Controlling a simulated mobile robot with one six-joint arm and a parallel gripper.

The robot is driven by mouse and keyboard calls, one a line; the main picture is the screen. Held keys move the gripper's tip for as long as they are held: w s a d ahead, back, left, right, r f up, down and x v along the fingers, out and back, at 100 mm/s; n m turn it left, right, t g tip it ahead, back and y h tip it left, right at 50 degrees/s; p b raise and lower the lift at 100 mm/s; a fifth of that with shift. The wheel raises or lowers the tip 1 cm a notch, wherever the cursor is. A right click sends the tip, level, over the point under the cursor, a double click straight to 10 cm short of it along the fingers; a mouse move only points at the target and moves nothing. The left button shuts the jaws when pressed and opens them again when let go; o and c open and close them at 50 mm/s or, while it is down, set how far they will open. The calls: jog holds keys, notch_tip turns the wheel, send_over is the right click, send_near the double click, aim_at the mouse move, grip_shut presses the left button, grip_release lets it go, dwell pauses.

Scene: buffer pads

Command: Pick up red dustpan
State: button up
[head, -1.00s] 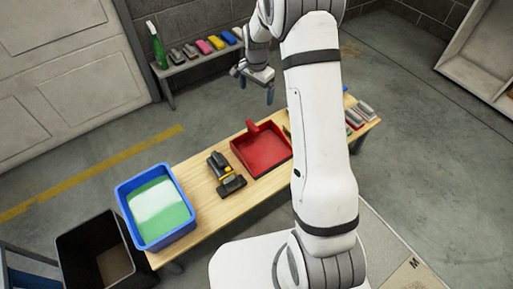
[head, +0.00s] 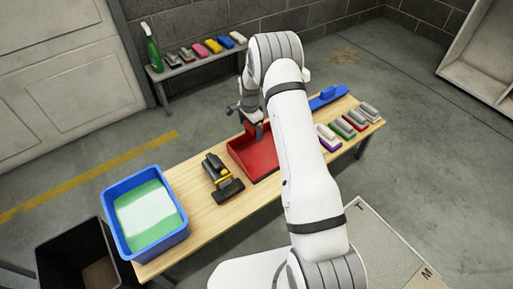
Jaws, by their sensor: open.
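The red dustpan (head: 254,160) lies on the wooden table, left of my arm, with its raised handle at the far side. My gripper (head: 253,131) is at the dustpan's handle, fingers pointing down, and is open. The fingers overlap the handle in the head view. I cannot tell whether they touch it or straddle it. My arm hides the right part of the dustpan.
A black and yellow tool (head: 222,178) lies left of the dustpan. A blue tub (head: 180,235) stands at the table's left end. Several brushes (head: 349,125) and a blue dustpan (head: 329,97) lie at the right. A shelf (head: 166,72) stands behind.

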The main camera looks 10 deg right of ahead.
jog(key=shift+f, duration=0.7)
jog(key=c, duration=1.6)
jog(key=shift+r, duration=0.1)
